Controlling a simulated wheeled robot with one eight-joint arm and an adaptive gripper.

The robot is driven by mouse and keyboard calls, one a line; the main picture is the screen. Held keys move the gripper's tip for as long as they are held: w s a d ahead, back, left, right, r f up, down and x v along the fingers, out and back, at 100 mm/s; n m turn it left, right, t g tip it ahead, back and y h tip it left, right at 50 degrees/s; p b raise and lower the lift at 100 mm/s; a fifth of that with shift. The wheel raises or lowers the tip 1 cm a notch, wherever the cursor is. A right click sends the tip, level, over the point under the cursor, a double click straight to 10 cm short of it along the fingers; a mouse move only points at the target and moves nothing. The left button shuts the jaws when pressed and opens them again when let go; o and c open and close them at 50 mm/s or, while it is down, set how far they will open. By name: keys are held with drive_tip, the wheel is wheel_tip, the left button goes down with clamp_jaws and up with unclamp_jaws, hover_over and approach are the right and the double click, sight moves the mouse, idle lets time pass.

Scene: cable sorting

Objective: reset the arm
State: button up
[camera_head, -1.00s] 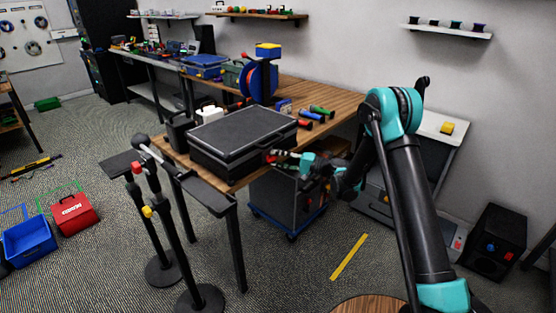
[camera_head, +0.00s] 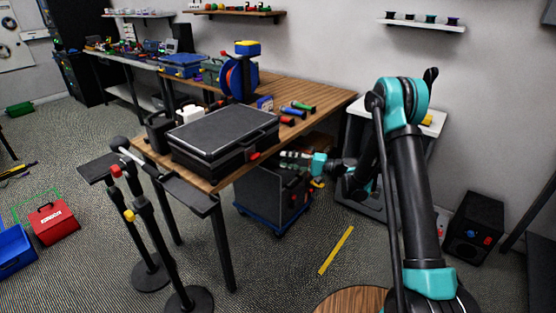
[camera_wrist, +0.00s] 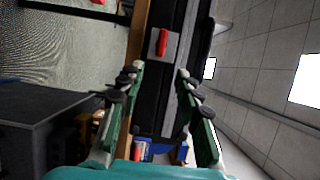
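My gripper (camera_head: 285,161) is at the end of my teal and black arm, in front of the right end of the wooden workbench (camera_head: 322,108). In the wrist view my gripper (camera_wrist: 155,92) shows two green fingers with dark pads, spread apart with nothing between them. A black case (camera_head: 222,130) lies closed on the bench. Its red latch (camera_head: 255,156) is just left of my fingertips in the head view. The red latch (camera_wrist: 162,43) also shows ahead of the fingers in the wrist view, apart from them.
A dark wheeled box (camera_head: 268,196) stands under the bench. Two black posts (camera_head: 155,240) stand at the bench's front left. A black speaker-like box (camera_head: 472,228) sits on the floor at right. Carpet around the yellow strip (camera_head: 337,250) is clear.

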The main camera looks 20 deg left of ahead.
drive_tip(key=shift+d, duration=0.35)
drive_tip(key=s+d+r+t+h, duration=0.35)
drive_tip(key=s+d+h, duration=0.55)
drive_tip(key=d, duration=0.6)
drive_tip(key=s+d+f+h, duration=0.2)
drive_tip(key=s+d+h, duration=0.2)
drive_tip(key=s+d, duration=0.6)
drive_tip(key=s+d+f+h, duration=0.2)
drive_tip(key=s+d+h, duration=0.3)
drive_tip(key=s+d, duration=0.6)
drive_tip(key=d, duration=0.2)
drive_tip(key=shift+d+t, duration=0.35)
